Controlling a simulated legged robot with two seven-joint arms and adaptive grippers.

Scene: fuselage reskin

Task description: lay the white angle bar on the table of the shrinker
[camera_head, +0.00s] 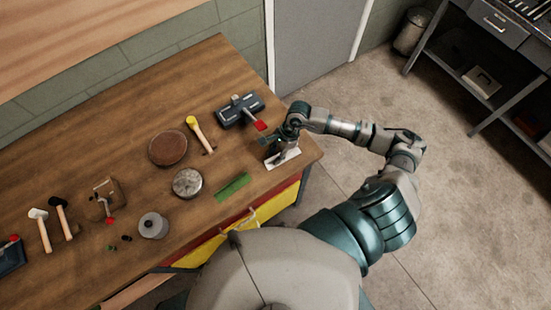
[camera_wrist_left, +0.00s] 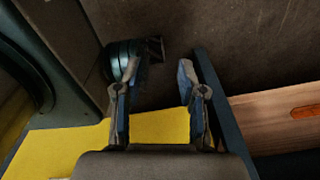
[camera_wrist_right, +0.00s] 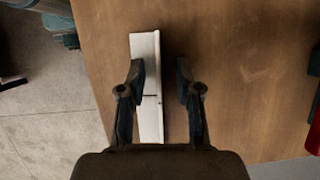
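The white angle bar (camera_head: 290,157) lies on the wooden bench near its right end, partly hidden by my right gripper (camera_head: 279,143). In the right wrist view, the bar (camera_wrist_right: 148,50) runs lengthwise under my open right gripper (camera_wrist_right: 160,72). The left finger overlaps the bar; the right finger is clear of it. A dark machine with a red-tipped lever (camera_head: 238,110) stands just behind; a similar one (camera_head: 10,258) is cut off at the left edge. I cannot tell which is the shrinker. My left gripper (camera_wrist_left: 158,78) is open and empty, outside the head view.
A green strip (camera_head: 232,187), a round metal block (camera_head: 187,182), a brown disc (camera_head: 168,148) and a yellow-headed mallet (camera_head: 196,128) lie on the bench (camera_head: 110,120). More hammers lie at left. The bench's right edge is close to the bar.

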